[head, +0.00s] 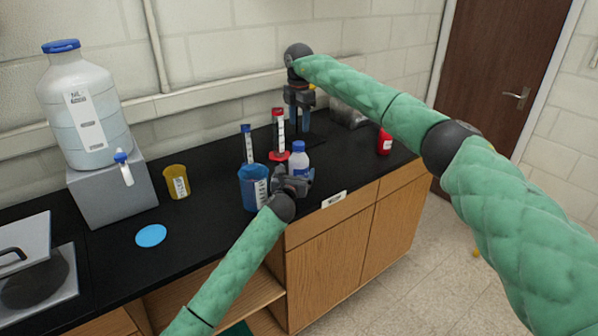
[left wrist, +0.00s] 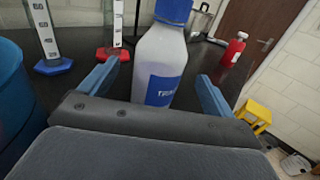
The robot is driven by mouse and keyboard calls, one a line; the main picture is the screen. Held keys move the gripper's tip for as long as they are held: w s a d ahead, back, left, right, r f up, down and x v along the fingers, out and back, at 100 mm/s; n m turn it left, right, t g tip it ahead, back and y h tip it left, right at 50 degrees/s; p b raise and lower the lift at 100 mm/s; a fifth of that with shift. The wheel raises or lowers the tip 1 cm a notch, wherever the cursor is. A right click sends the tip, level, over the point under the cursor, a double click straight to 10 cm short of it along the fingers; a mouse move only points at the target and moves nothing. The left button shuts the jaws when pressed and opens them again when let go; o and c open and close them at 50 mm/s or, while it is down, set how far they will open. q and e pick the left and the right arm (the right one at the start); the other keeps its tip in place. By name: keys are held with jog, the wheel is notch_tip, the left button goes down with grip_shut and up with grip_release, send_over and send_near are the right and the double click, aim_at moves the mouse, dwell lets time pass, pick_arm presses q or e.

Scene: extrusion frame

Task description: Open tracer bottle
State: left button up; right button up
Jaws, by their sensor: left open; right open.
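The tracer bottle (head: 299,161) is white with a blue cap and stands upright on the black bench. In the left wrist view the tracer bottle (left wrist: 162,62) shows a blue label that starts with "TR", and its cap is on. My left gripper (head: 297,178) is low in front of it. In the left wrist view my left gripper's (left wrist: 158,85) blue fingers are apart, one on each side of the bottle, and neither clearly touches it. My right gripper (head: 300,122) is open, pointing down above the back of the bench, behind the bottle and empty as far as I see.
Close left of the bottle stands a blue beaker (head: 253,188). Behind are a blue-based cylinder (head: 248,146) and a red-based cylinder (head: 279,132). A red bottle (head: 384,143) stands to the right. A yellow beaker (head: 176,182) and a large carboy (head: 85,110) are left.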

pick_arm(q)
jog(key=shift+x, duration=3.6)
pick_arm(e)
jog(key=shift+s+a+r, duration=0.1)
jog(key=shift+s+r, duration=0.05)
jog(key=shift+s, duration=0.05)
pick_arm(q)
jog(key=shift+r, duration=0.15)
jog(key=c, duration=1.6)
grip_shut()
pick_arm(e)
jog(key=shift+f, duration=0.2)
jog(key=shift+a+f, duration=0.2)
jog(key=shift+f, duration=0.05)
jog(key=m, duration=0.4)
jog(key=shift+r, duration=0.4)
jog(key=m, duration=0.4)
jog(key=shift+d+m, duration=0.25)
jog(key=shift+m, duration=0.15)
jog(key=shift+f, duration=0.15)
